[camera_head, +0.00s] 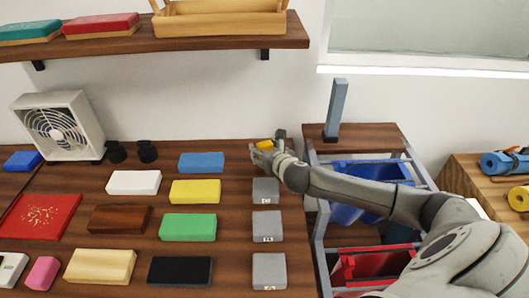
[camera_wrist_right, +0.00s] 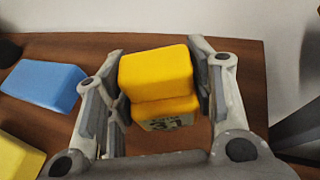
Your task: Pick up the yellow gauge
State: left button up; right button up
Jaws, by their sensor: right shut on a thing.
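The yellow gauge (camera_wrist_right: 157,78) is a small yellow block with a pale label bearing dark digits on its near face. In the right wrist view it sits between the two fingers of my right gripper (camera_wrist_right: 152,95), which is shut on it. In the head view my right gripper (camera_head: 266,148) is at the back of the counter, behind the column of grey blocks, and a bit of the yellow gauge (camera_head: 264,144) shows there. I cannot tell whether the gauge is clear of the counter. My left gripper is not in view.
Grey blocks (camera_head: 268,227) stand in a column in front of the gripper. Blue (camera_head: 201,162), yellow (camera_head: 195,191) and green (camera_head: 188,227) blocks lie to their left. A shelf (camera_head: 220,37) hangs above at the back. A blue post (camera_head: 336,108) stands to the right.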

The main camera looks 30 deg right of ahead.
jog(key=shift+r, duration=0.6)
notch_tip(320, 180, up, 2)
jog(key=shift+a+r, duration=0.1)
jog(key=shift+r, duration=0.1)
jog(key=s+a+r, duration=0.8)
jog(key=s+r, duration=0.2)
jog(key=s, duration=0.1)
jog(key=m+g+h, duration=0.2)
jog(key=m+h, duration=0.2)
jog(key=h, duration=0.1)
send_near(265, 143)
jog(key=w+d+r, duration=0.2)
jog(key=w+r, duration=0.1)
jog(key=w+f, duration=0.1)
jog(key=w+d+f, duration=0.1)
jog(key=f, duration=0.1)
jog(key=w+d+f, duration=0.1)
jog(key=w+f, duration=0.1)
jog(key=shift+d, duration=0.25)
jog(key=shift+w+d+f, duration=0.2)
jog(key=shift+w+f, duration=0.1)
jog(key=shift+f, duration=0.2)
jog(key=shift+w+f+p, duration=0.15)
jog(key=shift+f+p, duration=0.15)
jog(key=shift+f, duration=1.4)
